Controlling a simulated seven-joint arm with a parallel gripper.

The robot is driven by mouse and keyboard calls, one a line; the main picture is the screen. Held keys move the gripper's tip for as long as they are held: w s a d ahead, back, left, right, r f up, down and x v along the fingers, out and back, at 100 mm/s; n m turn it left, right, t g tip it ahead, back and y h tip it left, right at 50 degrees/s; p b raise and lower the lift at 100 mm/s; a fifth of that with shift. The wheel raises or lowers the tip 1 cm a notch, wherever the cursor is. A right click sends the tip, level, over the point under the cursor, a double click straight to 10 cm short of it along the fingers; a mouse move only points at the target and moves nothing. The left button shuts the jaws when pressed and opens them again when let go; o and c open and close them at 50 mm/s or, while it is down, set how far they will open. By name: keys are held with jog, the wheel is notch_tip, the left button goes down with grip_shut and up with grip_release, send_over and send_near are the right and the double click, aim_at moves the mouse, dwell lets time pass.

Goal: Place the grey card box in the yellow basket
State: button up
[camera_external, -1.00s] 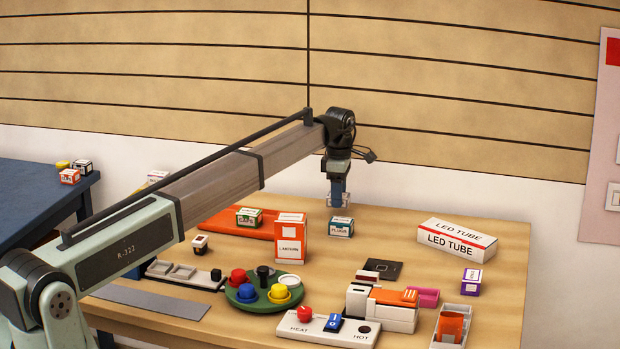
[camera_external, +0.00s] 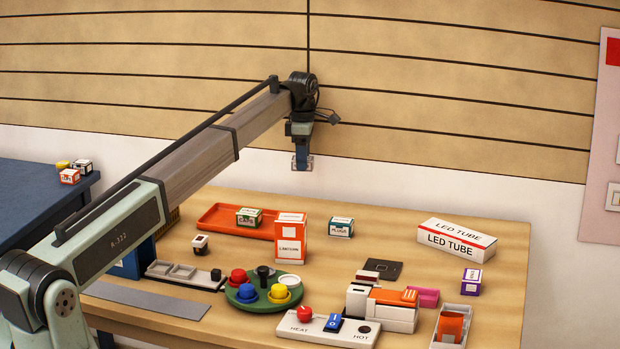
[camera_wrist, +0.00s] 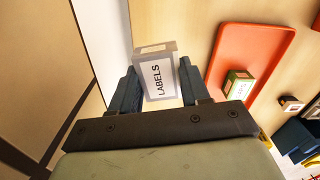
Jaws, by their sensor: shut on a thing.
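My gripper (camera_external: 302,160) is raised above the far part of the table. In the wrist view its two fingers (camera_wrist: 157,92) are shut on a grey box (camera_wrist: 155,72) marked LABELS. In the external view the box is only a small pale shape at the fingertips. A yellowish woven edge, perhaps the yellow basket (camera_external: 170,221), shows behind my arm at the table's left; most of it is hidden.
An orange tray (camera_external: 218,218) with a green-and-white box (camera_external: 249,217) lies left of the middle. A tall orange-and-white LANTERN box (camera_external: 291,239), a PLUGS box (camera_external: 341,227) and an LED TUBE box (camera_external: 457,239) stand on the table. A blue table (camera_external: 35,200) is at left.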

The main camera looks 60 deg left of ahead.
jog(key=s+a+r+n, duration=0.1)
jog(key=s+a, duration=0.4)
jog(key=s, duration=0.4)
jog(key=s+a+n, duration=0.1)
jog(key=s+a, duration=0.4)
jog(key=s, duration=0.3)
jog(key=s+a+r+n, duration=0.1)
jog(key=s+a+n, duration=0.1)
jog(key=s+a, duration=0.5)
jog(key=s+d+f+n, duration=0.1)
jog(key=s+d, duration=0.4)
jog(key=s, duration=0.5)
jog(key=s+d+n, duration=0.1)
jog(key=s+d, duration=0.5)
jog(key=s, duration=0.4)
jog(key=shift+d+f+n, duration=0.2)
jog(key=shift+f+n, duration=0.1)
jog(key=shift+f, duration=5.05)
jog(key=shift+f, duration=0.2)
jog(key=o, duration=1.1)
jog(key=shift+c, duration=0.2)
